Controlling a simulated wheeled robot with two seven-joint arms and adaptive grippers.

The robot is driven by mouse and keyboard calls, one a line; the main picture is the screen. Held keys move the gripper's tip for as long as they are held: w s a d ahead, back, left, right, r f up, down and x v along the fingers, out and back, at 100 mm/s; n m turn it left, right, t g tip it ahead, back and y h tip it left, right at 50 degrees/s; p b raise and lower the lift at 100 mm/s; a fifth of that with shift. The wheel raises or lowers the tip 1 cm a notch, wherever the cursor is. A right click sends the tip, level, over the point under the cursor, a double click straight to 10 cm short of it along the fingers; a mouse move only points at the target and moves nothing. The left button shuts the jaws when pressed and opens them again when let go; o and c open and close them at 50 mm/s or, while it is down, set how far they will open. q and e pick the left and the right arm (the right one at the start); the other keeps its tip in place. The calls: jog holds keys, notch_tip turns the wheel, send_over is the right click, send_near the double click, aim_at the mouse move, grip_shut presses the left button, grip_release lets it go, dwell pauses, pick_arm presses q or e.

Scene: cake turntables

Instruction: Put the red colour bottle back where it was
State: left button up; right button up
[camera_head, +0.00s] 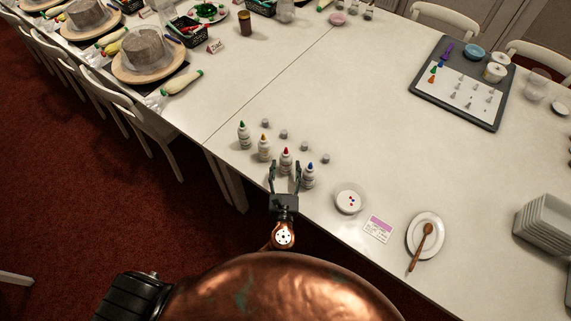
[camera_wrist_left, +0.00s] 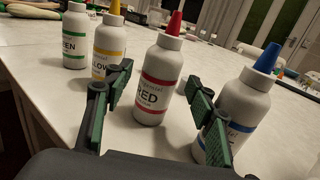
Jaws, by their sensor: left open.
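The red colour bottle (camera_head: 286,160), white with a red tip and a red-banded label, stands upright on the white table; it also shows in the left wrist view (camera_wrist_left: 157,92). It stands in a row between the yellow bottle (camera_head: 264,148) and the blue bottle (camera_head: 308,176), with the green bottle (camera_head: 243,135) at the far left end. My left gripper (camera_head: 285,168) is open, its fingers (camera_wrist_left: 160,90) spread to either side of the red bottle's front. The right finger partly covers the blue bottle (camera_wrist_left: 240,108). Whether either finger touches a bottle cannot be told.
Several small grey caps (camera_head: 304,146) stand behind the row. A white dish with red and blue drops (camera_head: 342,206), a pink-topped card (camera_head: 378,228) and a plate (camera_head: 417,249) with a wooden spoon lie to the right. The table behind the caps is clear.

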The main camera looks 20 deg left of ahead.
pick_arm(q)
jog(key=v, duration=1)
jog(key=shift+s+p, duration=0.25)
jog(key=shift+p, duration=0.1)
jog(key=shift+r, duration=0.1)
